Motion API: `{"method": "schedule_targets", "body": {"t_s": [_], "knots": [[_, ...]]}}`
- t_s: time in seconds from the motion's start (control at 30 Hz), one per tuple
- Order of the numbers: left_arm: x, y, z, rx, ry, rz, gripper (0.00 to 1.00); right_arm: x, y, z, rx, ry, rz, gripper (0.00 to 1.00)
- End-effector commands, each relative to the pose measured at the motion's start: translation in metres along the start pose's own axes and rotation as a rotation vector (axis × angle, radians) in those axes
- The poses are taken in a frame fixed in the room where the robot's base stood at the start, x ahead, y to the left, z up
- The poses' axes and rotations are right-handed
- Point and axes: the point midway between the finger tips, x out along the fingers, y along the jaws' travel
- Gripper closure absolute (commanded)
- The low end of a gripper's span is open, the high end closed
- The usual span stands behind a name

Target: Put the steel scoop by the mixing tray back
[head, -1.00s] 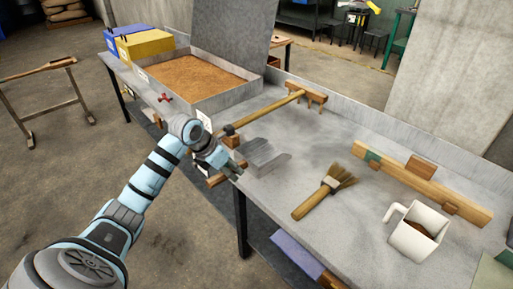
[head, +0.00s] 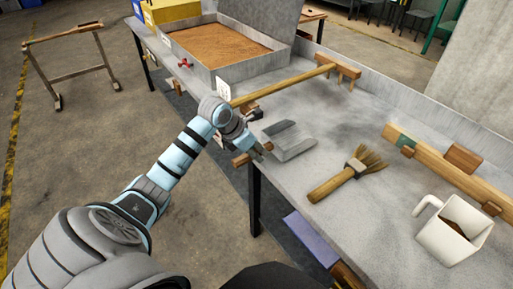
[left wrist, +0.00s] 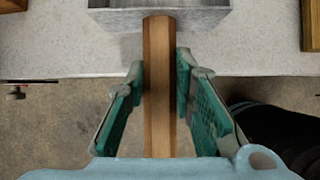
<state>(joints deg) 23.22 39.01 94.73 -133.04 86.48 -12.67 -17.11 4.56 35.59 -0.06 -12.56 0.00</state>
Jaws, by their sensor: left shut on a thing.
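The steel scoop (head: 290,141) has a grey metal pan and a wooden handle. Its pan is at the front edge of the grey table, and the handle sticks out past that edge. My left gripper (head: 260,148) is shut on the handle; in the left wrist view its green pads flank the handle (left wrist: 160,85), with the pan (left wrist: 110,18) beyond. I cannot tell whether the pan touches the table. The mixing tray (head: 243,68), a steel box of brown grain, stands farther back to the left. My right gripper is out of view.
A brush (head: 335,183) lies right of the scoop. A white jug (head: 455,232) stands farther right, before a long wooden bar (head: 440,165). A wooden rake (head: 290,85) lies behind the scoop. The table between scoop and bar is mostly clear.

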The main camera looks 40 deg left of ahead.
Motion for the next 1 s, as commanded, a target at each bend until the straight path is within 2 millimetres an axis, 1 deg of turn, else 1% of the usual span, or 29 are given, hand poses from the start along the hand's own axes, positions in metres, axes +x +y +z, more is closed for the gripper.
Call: {"method": "schedule_targets", "body": {"t_s": [0.03, 0.13, 0.4, 0.6, 0.77, 1.0], "knots": [[0.007, 0.0, -0.004, 0.0, -0.001, 0.001, 1.0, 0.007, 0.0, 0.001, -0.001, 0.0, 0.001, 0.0], [0.01, 0.0, -0.006, 0.0, -0.001, 0.001, 1.0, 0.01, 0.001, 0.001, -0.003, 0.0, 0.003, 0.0], [0.009, 0.0, -0.006, 0.0, -0.001, 0.001, 1.0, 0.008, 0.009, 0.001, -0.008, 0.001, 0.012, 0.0], [0.007, 0.0, -0.008, 0.0, 0.0, 0.002, 1.0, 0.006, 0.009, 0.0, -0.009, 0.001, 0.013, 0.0], [0.007, -0.001, -0.01, -0.001, -0.001, 0.001, 1.0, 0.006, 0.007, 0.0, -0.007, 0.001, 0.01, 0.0], [0.008, -0.001, -0.01, 0.0, -0.001, 0.001, 1.0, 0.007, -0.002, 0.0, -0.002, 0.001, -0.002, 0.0]]}}
